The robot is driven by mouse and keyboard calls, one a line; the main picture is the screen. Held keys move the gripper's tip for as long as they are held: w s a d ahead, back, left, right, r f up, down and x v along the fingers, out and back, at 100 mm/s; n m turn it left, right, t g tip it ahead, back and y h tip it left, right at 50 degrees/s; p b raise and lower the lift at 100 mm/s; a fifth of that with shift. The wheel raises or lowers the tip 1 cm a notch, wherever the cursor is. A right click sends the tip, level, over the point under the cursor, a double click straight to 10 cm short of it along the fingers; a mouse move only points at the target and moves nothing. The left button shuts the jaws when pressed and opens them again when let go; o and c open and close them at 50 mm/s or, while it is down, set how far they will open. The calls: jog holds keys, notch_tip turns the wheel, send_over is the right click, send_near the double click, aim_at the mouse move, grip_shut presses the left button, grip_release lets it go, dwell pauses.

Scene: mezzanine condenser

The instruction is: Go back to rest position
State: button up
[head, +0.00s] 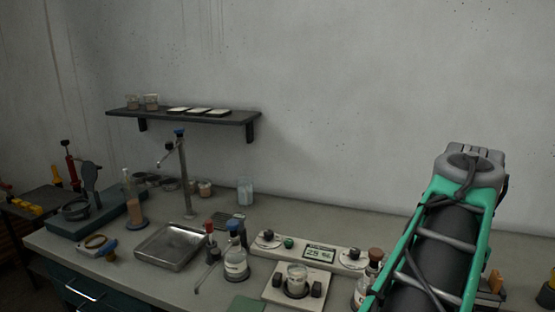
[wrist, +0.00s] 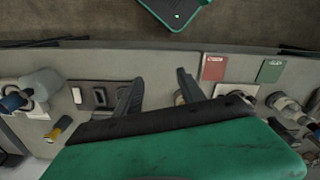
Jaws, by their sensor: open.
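My gripper (wrist: 158,92) shows in the wrist view with its two dark fingers spread apart and nothing between them. It is above the bench, near the bench's edge. In the head view my green and black arm rises at the right, and my gripper cannot be made out there.
The bench (head: 340,222) holds a metal tray (head: 170,247), a blue-capped flask (head: 235,262), a tap column (head: 185,175) and a control panel (head: 318,252) with a beaker (head: 297,278) before it. A wall shelf (head: 190,115) is above. The wrist view shows a red card (wrist: 214,67) and a green card (wrist: 270,70).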

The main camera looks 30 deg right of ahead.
jog(key=w+a+f+n+t, duration=0.1)
jog(key=w+a+f+n, duration=0.1)
jog(key=w+a+f, duration=0.4)
jog(key=w+a+f+n, duration=0.1)
jog(key=w+a+n, duration=0.1)
jog(key=w+a, duration=0.5)
jog(key=w+a+f+n+t+p, duration=0.1)
jog(key=w+a+f+n, duration=0.1)
jog(key=a, duration=0.7)
jog(key=w+a+f+n+t, duration=0.1)
jog(key=w+a+f, duration=0.3)
jog(key=a+f, duration=0.3)
jog(key=shift+w+a+n+p, duration=0.35)
jog(key=shift+a+n, duration=0.05)
jog(key=shift+a, duration=0.6)
